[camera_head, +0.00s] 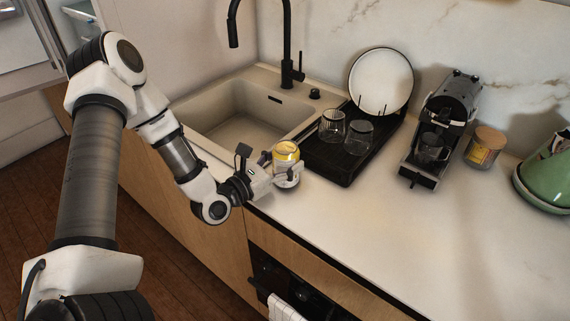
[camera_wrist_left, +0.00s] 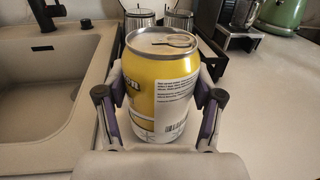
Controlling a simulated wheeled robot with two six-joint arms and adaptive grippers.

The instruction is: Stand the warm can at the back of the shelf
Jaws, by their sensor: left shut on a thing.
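The can (camera_head: 286,153) is yellow with a white label and a silver top. It stands upright at the front edge of the counter, between the sink and the drying tray. My left gripper (camera_head: 274,172) is shut on it, with one finger on each side. In the left wrist view the can (camera_wrist_left: 161,88) fills the middle, between the two fingers of my left gripper (camera_wrist_left: 160,110). The inside of the shelf is not clearly seen. My right gripper is out of view.
A sink (camera_head: 236,128) with a black faucet (camera_head: 288,45) lies to the left. A black drying tray (camera_head: 330,168) holds glasses and a white plate (camera_head: 381,81). A coffee machine (camera_head: 452,105), a jar candle (camera_head: 484,148) and a green kettle (camera_head: 548,172) stand right. The front right counter is clear.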

